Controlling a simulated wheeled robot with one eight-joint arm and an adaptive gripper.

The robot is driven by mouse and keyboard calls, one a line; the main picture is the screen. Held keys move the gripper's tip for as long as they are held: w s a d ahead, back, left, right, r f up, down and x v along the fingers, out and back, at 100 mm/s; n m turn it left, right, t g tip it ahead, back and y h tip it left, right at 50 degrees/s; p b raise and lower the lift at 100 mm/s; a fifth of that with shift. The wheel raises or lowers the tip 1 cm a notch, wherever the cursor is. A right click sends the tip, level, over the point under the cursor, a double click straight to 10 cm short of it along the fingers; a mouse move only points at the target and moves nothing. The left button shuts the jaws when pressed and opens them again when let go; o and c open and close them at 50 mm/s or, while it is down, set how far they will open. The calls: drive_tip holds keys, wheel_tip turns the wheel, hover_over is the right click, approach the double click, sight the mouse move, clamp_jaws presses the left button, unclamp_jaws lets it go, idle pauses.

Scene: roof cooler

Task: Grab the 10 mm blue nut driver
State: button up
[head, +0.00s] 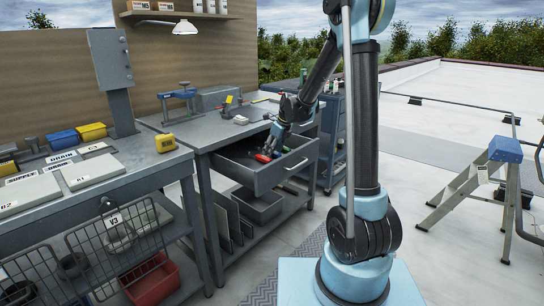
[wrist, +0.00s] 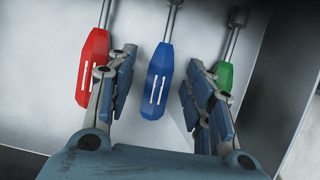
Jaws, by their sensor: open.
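The blue nut driver (wrist: 159,80) lies in the drawer, its blue handle with two white marks pointing toward my gripper and its metal shaft running away to the top edge of the wrist view. My gripper (wrist: 158,92) is open, with one finger on each side of the blue handle; I cannot tell whether either finger touches it. In the head view my gripper (head: 274,144) reaches down into the open drawer (head: 270,182). The blue driver is not clearly made out there. No size marking is readable.
A red-handled driver (wrist: 93,65) lies close outside the left finger, and a green-handled one (wrist: 226,76) lies partly behind the right finger. The drawer's side wall (wrist: 297,75) is near on the right. The workbench top (head: 195,128) holds a yellow device (head: 165,143).

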clamp_jaws()
